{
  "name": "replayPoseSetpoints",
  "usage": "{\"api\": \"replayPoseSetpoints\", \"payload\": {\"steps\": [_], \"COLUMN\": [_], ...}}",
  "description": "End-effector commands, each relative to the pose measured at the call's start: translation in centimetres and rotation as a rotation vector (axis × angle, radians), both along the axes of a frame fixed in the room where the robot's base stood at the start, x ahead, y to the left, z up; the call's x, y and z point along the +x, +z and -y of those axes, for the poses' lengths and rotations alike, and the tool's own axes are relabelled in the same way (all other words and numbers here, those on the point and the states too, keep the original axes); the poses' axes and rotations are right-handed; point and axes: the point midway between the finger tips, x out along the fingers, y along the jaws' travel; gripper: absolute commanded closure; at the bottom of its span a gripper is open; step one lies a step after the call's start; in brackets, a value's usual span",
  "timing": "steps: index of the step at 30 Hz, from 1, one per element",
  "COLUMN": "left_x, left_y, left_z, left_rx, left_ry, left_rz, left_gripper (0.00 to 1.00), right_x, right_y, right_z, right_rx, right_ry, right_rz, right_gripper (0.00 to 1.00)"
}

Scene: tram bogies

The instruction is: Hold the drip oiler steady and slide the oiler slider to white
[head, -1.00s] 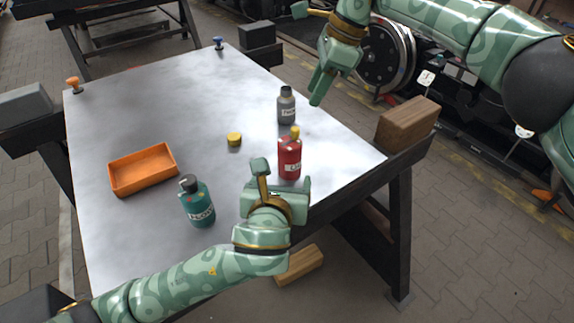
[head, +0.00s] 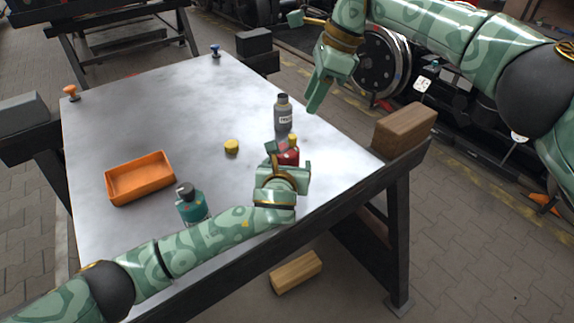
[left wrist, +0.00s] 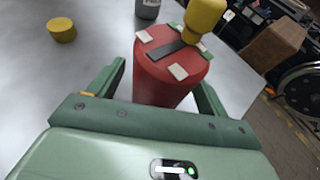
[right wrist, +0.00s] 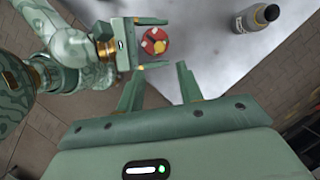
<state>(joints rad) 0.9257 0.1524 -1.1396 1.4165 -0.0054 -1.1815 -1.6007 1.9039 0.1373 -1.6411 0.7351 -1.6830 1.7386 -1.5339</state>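The drip oiler is a red can (head: 289,157) near the table's right edge. In the left wrist view its top (left wrist: 157,66) shows a dark slot (left wrist: 167,50), white and green patches, and a yellow knob (left wrist: 205,18) at the slot's far right end. My left gripper (head: 288,160) is low around the can, with one finger on each side. The fingers look apart from it, with gaps also visible in the right wrist view (right wrist: 155,42). My right gripper (right wrist: 160,75) is open and empty, high beyond the table's right edge.
A grey bottle (head: 283,118) stands just behind the can. A yellow disc (head: 231,146), a teal bottle (head: 191,206) and an orange tray (head: 112,190) are to the left. A wooden block (head: 405,128) sits at the right corner. The table's back middle is clear.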

Motion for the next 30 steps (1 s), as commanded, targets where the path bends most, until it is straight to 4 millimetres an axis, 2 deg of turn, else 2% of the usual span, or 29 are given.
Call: {"api": "replayPoseSetpoints", "payload": {"steps": [1,5,6,7,8,10,12,14,17,18,24,27,30], "left_x": [0.0,0.0,0.0,0.0,0.0,0.0,0.0,0.0,0.0,0.0,0.0,0.0,0.0], "left_y": [0.0,0.0,0.0,0.0,0.0,0.0,0.0,0.0,0.0,0.0,0.0,0.0,0.0], "left_z": [0.0,0.0,0.0,0.0,0.0,0.0,0.0,0.0,0.0,0.0,0.0,0.0,0.0], "left_rx": [0.0,0.0,0.0,0.0,0.0,0.0,0.001,0.001,0.001,0.001,0.0,0.0,0.0], "left_ry": [0.0,0.0,0.0,0.0,0.0,0.001,0.001,0.001,0.001,0.001,0.001,0.001,0.001], "left_rz": [0.0,0.0,0.0,0.0,0.0,0.0,-0.001,-0.001,-0.001,-0.001,0.0,0.0,0.0], "left_gripper": [0.34,0.7,0.74,0.74,0.74,0.74,0.74,0.74,0.74,0.74,0.74,0.74,0.74], "right_x": [0.0,0.0,0.0,0.0,0.0,0.1,0.2,-0.6,-2.1,-2.7,-5.2,-5.5,-5.2], "right_y": [0.0,0.0,0.0,0.0,0.0,0.5,2.0,2.9,3.6,3.6,2.2,1.8,1.7], "right_z": [0.0,0.0,0.0,0.0,0.0,0.0,0.0,-0.7,-1.8,-2.2,-3.7,-4.1,-4.2], "right_rx": [0.0,0.0,0.0,0.0,0.0,0.0,-0.011,-0.064,-0.2,-0.262,-0.524,-0.572,-0.587], "right_ry": [0.0,0.0,0.0,0.0,0.0,0.0,0.011,0.073,0.322,0.458,1.164,1.36,1.44], "right_rz": [0.0,0.0,0.0,0.0,0.0,0.009,0.038,0.084,0.222,0.284,0.506,0.552,0.568], "right_gripper": [0.64,0.64,0.64,0.64,0.56,0.56,0.56,0.56,0.56,0.56,0.56,0.56,0.56]}}
